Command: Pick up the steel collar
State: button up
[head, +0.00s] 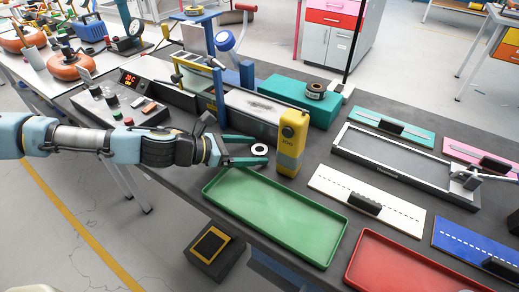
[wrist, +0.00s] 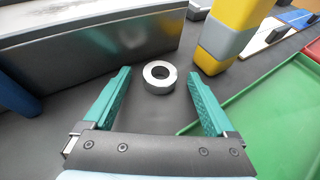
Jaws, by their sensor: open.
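The steel collar (head: 259,150) is a small silvery ring lying flat on the dark bench top. In the head view it sits by the tips of my gripper (head: 247,151), left of a yellow and grey block. In the wrist view the collar (wrist: 159,77) lies just ahead of my open gripper (wrist: 159,82), roughly centred between its teal fingers. The fingers are apart and hold nothing. I cannot tell the exact height of the fingers above the bench.
The yellow and grey block (head: 291,143) stands close right of the collar. A green tray (head: 275,214) lies in front, a red tray (head: 408,268) farther right. A metal-faced machine (wrist: 90,50) stands behind the collar. A teal box (head: 300,98) is farther back.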

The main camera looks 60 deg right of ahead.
jog(key=shift+c, duration=0.2)
grip_shut()
dwell(0.4)
jog(key=shift+r, duration=0.1)
